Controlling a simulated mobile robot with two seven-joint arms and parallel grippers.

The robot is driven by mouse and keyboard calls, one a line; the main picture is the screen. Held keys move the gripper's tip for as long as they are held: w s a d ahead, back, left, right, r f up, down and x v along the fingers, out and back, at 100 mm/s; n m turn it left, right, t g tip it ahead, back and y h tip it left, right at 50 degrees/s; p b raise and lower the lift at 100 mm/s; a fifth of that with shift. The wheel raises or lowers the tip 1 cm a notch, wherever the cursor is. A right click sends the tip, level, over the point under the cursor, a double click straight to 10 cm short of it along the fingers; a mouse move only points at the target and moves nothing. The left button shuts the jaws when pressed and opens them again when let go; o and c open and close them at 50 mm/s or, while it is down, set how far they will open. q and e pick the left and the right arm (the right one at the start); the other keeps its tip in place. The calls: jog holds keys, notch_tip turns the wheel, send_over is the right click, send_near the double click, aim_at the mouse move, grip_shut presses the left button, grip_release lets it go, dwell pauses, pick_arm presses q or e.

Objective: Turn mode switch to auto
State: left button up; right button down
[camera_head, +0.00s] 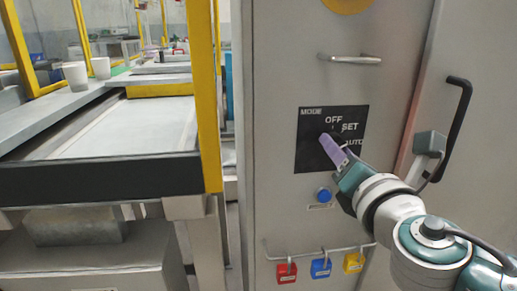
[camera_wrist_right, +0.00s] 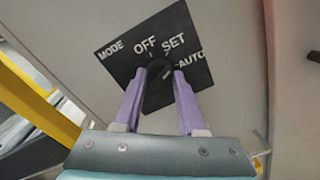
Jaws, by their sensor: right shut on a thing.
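The mode switch is a black knob (camera_wrist_right: 158,68) on a black panel (camera_head: 312,130) with white labels MODE, OFF, SET and AUTO. The panel also shows in the right wrist view (camera_wrist_right: 112,65). My right gripper (camera_head: 332,146) reaches the panel from the lower right in the head view. Its two purple fingers (camera_wrist_right: 158,85) stand on either side of the knob, shut on it. The knob is dark against the dark panel, so I cannot tell which label it points to. In the head view the fingers hide most of it. My left gripper is not in view.
The panel is on a grey cabinet (camera_head: 275,80). A blue button (camera_head: 324,194) sits below it, and red (camera_head: 286,273), blue (camera_head: 320,268) and yellow (camera_head: 353,262) padlocks hang on a bar. Metal (camera_head: 349,59) and black (camera_head: 459,125) handles are nearby. A yellow-framed conveyor (camera_head: 130,130) stands left.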

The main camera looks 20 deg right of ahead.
jog(key=m+b, duration=0.2)
jog(key=m, duration=0.4)
dwell(0.6)
jog(key=shift+c, duration=2.3)
grip_release()
